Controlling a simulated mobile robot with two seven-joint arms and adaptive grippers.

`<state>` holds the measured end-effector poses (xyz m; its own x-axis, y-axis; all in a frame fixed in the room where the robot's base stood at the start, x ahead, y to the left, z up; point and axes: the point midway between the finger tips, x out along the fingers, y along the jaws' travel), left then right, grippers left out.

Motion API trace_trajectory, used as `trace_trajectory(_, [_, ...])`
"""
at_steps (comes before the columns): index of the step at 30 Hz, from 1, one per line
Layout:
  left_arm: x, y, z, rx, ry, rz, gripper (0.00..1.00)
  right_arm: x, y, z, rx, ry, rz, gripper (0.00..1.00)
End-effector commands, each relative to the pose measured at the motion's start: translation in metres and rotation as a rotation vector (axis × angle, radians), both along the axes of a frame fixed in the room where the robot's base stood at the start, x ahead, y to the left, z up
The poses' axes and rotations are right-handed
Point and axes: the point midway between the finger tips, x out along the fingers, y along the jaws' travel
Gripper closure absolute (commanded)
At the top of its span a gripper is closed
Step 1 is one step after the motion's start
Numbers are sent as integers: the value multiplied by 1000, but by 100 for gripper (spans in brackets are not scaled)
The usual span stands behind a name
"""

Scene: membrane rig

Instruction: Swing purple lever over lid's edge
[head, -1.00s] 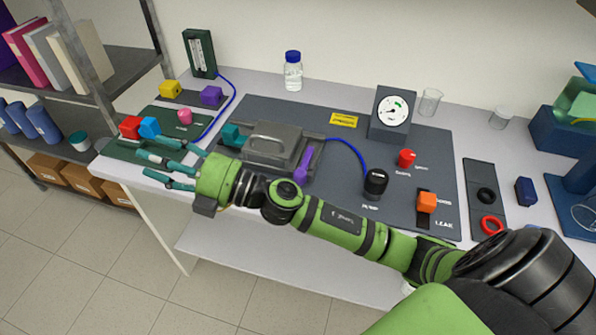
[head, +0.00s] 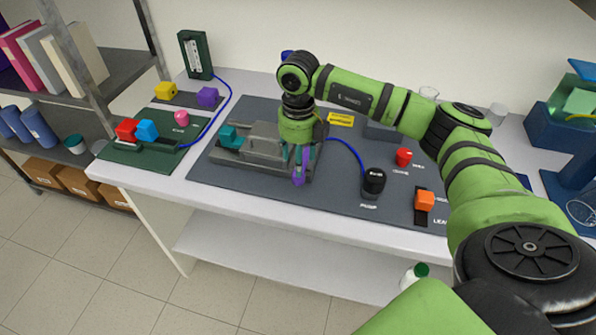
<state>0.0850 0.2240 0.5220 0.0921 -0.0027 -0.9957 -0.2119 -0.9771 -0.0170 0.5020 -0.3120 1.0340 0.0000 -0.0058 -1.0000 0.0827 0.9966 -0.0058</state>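The purple lever (head: 299,180) stands at the right end of the grey lidded cell, pointing toward the front edge of the bench. The grey lid (head: 262,140) is on the cell, its right part hidden by my gripper. A teal lever (head: 231,136) sits at the cell's left end. My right gripper (head: 304,163) points down over the purple lever, with a teal finger on each side of it. Whether the fingers press on the lever cannot be told. My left gripper is not in view.
The black pump knob (head: 373,181), red knob (head: 403,157) and orange leak slider (head: 424,200) are right of the cell. A green tray (head: 125,158) holds red and blue blocks at left. My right arm hides most of the gauge.

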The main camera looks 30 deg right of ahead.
Motion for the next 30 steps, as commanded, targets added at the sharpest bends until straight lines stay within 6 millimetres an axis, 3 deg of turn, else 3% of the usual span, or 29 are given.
trace_trajectory(10, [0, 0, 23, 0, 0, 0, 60, -1, 1, -48, 3, 3, 3, 44])
trace_trajectory(21, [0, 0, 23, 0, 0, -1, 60, 0, 2, -58, 5, 0, 4, 44])
trace_trajectory(23, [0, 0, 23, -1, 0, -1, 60, 0, 2, -58, 5, 0, 4, 64])
trace_trajectory(25, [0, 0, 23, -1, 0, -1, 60, 0, 2, -58, 5, 0, 4, 92])
trace_trajectory(26, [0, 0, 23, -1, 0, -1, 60, 0, 2, -58, 5, 0, 4, 100])
trace_trajectory(30, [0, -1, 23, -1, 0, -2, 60, 0, 2, -58, 5, -1, 5, 100])
